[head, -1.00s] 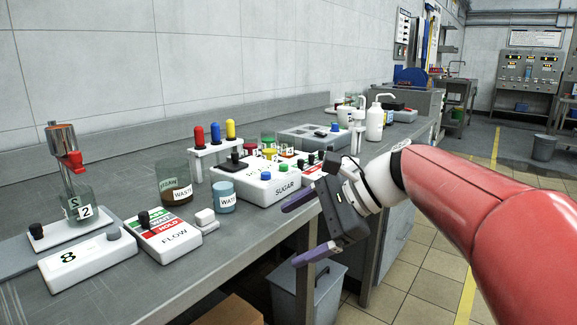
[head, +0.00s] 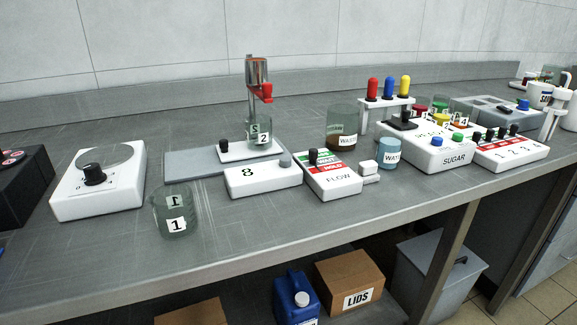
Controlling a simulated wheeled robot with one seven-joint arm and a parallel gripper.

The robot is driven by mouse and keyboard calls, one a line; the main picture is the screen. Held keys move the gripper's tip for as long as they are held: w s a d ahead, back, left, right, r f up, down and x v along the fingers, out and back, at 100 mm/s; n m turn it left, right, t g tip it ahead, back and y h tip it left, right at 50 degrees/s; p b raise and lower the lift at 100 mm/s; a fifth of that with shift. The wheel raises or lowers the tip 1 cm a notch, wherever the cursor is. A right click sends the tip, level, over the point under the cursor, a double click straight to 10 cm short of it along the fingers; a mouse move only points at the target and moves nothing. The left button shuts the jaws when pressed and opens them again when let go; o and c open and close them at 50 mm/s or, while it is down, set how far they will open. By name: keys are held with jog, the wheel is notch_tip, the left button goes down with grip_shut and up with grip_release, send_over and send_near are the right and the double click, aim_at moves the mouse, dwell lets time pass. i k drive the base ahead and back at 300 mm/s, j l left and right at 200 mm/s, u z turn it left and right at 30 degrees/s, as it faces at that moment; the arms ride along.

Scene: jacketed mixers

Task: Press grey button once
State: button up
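The grey button (head: 285,160) sits on the right end of the white box marked 8 (head: 262,179), near the front of the bench. It is round and stands up from the box's top. The box lies just in front of the plate holding beaker 2 (head: 263,133) under a metal column with a red tap (head: 266,92). The FLOW box (head: 334,176) with a black lever stands close to its right. My gripper and arm are not in this view now.
Beaker 1 (head: 175,212) stands left of the box near the bench edge. A white dial unit (head: 99,183) is further left. The bench front before the box is clear.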

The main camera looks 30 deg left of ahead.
aim_at(285, 161)
jog(key=l+u, duration=0.15)
jog(key=u, duration=1.55)
jog(key=k+j, duration=0.05)
jog(key=j, duration=0.05)
